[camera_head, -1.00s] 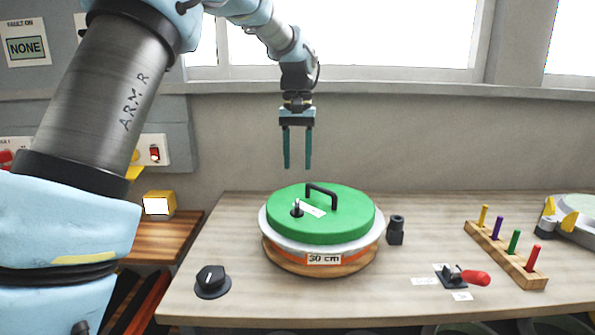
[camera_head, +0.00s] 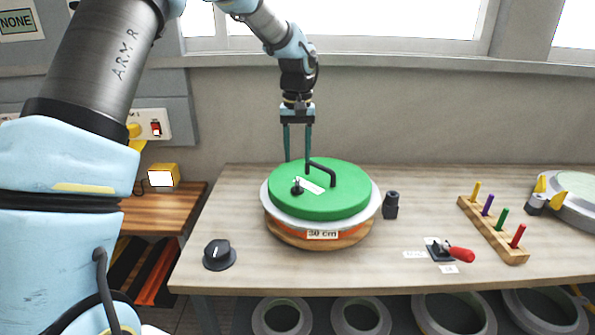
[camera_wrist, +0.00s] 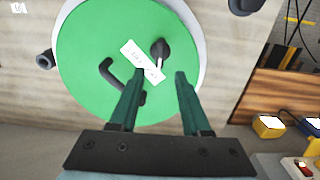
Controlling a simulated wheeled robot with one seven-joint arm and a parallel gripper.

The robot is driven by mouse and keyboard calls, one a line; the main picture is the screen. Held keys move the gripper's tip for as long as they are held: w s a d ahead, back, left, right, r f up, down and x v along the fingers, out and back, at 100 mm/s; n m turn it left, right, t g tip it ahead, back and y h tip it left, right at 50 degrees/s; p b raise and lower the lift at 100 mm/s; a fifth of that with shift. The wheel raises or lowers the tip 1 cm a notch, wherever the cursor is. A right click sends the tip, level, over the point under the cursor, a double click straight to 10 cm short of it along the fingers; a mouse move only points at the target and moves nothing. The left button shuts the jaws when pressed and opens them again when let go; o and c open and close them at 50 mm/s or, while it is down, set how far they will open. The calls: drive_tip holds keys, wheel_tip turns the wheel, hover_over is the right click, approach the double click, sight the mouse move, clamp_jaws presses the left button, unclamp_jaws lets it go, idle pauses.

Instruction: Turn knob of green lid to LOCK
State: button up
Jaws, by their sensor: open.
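The green lid (camera_head: 335,203) sits on a round mould marked 30 cm (camera_head: 322,234) on the table. A black arched handle (camera_head: 321,171) stands on the lid, and it also shows in the wrist view (camera_wrist: 108,76). A small black knob (camera_head: 297,187) stands on the lid beside a white label (camera_head: 310,186). My gripper (camera_head: 297,158) is open and empty, above the lid's far side, fingers pointing down. It shows in the wrist view too (camera_wrist: 160,74).
A black dial (camera_head: 218,254) is at the table's front left. A small black cylinder (camera_head: 391,205) stands right of the mould. A red-handled clamp (camera_head: 450,251) and a rack of coloured pegs (camera_head: 493,229) are farther right. The front middle of the table is clear.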

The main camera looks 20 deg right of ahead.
sight(298, 180)
wheel_tip(298, 180, down, 7)
drive_tip(key=shift+f+p, duration=0.1)
drive_tip(key=shift+p, duration=0.8)
drive_tip(key=shift+c, duration=0.3)
clamp_jaws()
